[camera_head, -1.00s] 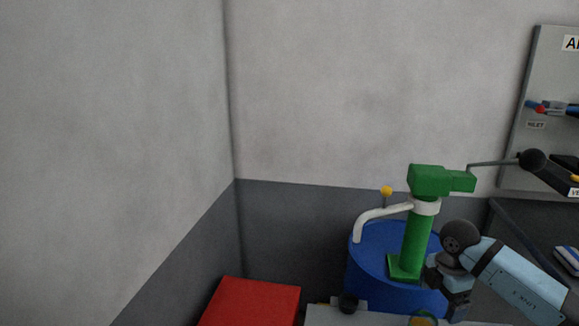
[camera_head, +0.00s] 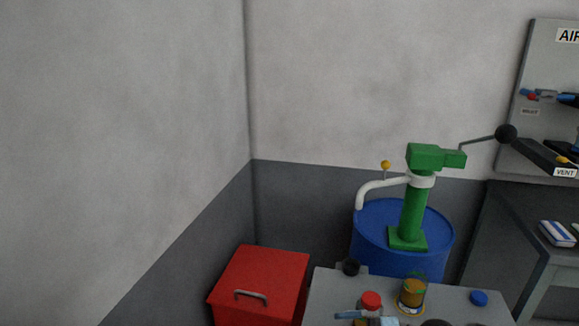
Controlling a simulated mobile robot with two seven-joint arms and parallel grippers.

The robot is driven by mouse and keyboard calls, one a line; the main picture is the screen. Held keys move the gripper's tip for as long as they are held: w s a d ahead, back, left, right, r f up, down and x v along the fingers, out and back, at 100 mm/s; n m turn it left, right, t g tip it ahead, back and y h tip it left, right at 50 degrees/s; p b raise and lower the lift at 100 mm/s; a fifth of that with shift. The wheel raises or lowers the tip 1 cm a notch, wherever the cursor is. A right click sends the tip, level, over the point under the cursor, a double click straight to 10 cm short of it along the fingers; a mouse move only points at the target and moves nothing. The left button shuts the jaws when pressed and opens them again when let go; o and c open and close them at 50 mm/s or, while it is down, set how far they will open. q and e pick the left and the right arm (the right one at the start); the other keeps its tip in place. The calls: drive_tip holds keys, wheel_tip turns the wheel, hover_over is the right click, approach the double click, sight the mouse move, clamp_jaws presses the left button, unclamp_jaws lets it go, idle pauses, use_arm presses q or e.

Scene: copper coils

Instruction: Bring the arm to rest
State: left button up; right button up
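No gripper of mine can be made out in the head view. Light blue and dark parts show at the bottom edge, beside the red-topped item (camera_head: 371,301) on the grey table (camera_head: 330,287). They are cut off by the frame, so I cannot tell whether they belong to my arm. A glass jar (camera_head: 412,294) with brown contents stands on the table, with a blue cap (camera_head: 479,298) to its right and a black round part (camera_head: 350,267) at the back left corner.
A green pump (camera_head: 413,210) with a white spout stands on a blue drum (camera_head: 380,240) behind the table. A red box (camera_head: 262,280) is at left. A dark bench (camera_head: 510,225) and a labelled wall panel (camera_head: 540,70) are at right. The air above the table is clear.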

drive_tip(key=s+d+f+m+t+h, duration=0.3)
drive_tip(key=s+f+m+t+h, duration=0.3)
drive_tip(key=m, duration=0.5)
drive_tip(key=s+d+f+m+t+h, duration=0.45)
drive_tip(key=s+f+m+h, duration=0.2)
drive_tip(key=m, duration=0.45)
use_arm(q)
wheel_tip(320, 180, up, 17)
drive_tip(key=s+a+p, duration=0.1)
drive_tip(key=a+p, duration=0.1)
drive_tip(key=p, duration=2.5)
drive_tip(key=shift+s+g+y, duration=0.3)
drive_tip(key=shift+g+y, duration=0.1)
use_arm(e)
wheel_tip(320, 180, up, 17)
drive_tip(key=s+d, duration=0.1)
drive_tip(key=s, duration=0.2)
drive_tip(key=shift+d+g+h, duration=0.15)
drive_tip(key=shift+g+h, duration=0.3)
use_arm(q)
drive_tip(key=shift+a, duration=0.1)
